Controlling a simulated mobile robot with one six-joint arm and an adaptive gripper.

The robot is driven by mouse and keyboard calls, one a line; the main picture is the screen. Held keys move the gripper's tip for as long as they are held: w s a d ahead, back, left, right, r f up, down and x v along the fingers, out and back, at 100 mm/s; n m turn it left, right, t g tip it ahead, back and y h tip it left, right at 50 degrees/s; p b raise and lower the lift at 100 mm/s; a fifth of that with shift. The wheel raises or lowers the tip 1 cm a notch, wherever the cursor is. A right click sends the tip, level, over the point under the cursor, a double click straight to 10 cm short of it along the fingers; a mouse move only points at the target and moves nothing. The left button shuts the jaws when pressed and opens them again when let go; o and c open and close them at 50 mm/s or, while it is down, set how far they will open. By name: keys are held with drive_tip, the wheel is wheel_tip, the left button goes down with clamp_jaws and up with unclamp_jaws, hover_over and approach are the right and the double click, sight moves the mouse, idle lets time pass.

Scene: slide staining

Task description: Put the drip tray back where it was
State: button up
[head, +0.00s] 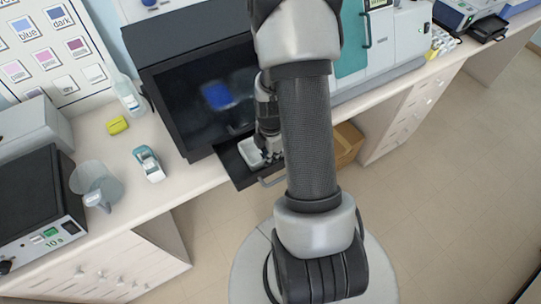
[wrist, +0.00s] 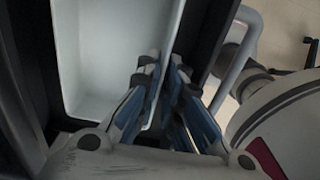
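The drip tray (head: 250,155) is a white, shallow, rectangular tray. It sits in the dark pulled-out drawer (head: 240,176) below the black box's front. In the wrist view the drip tray (wrist: 105,60) fills the upper left, empty, with the dark drawer around it. My gripper (head: 268,153) points down at the tray's right side. In the wrist view my gripper (wrist: 165,60) has one finger inside the tray and one outside, close together with the tray's right wall between them. It looks shut on that wall. My arm hides part of the drawer in the head view.
The black box (head: 190,95) stands behind the drawer. The drawer's handle (wrist: 235,65) is right of the gripper. A beaker (head: 97,183), a teal-and-white dispenser (head: 148,164), a yellow block (head: 117,125) and a bottle (head: 127,95) stand left. A cardboard box (head: 347,143) is below the bench.

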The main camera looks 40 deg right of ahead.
drive_tip(key=shift+o, duration=0.3)
drive_tip(key=w+a+r+m+p, duration=0.1)
drive_tip(key=a+r+p, duration=0.1)
drive_tip(key=r, duration=0.8)
drive_tip(key=a+r+m+p, duration=0.1)
drive_tip(key=a+r+m, duration=0.15)
drive_tip(key=r, duration=0.75)
drive_tip(key=s+a+r+m+t, duration=0.2)
drive_tip(key=s+a+r+m, duration=0.3)
drive_tip(key=a+r+m, duration=0.1)
drive_tip(key=s+a+r+m+t, duration=0.2)
drive_tip(key=s+a+r+m, duration=0.3)
drive_tip(key=a+r, duration=0.3)
drive_tip(key=shift+s+a+r+m, duration=0.2)
drive_tip(key=shift+a+m, duration=0.15)
drive_tip(key=shift+a, duration=0.55)
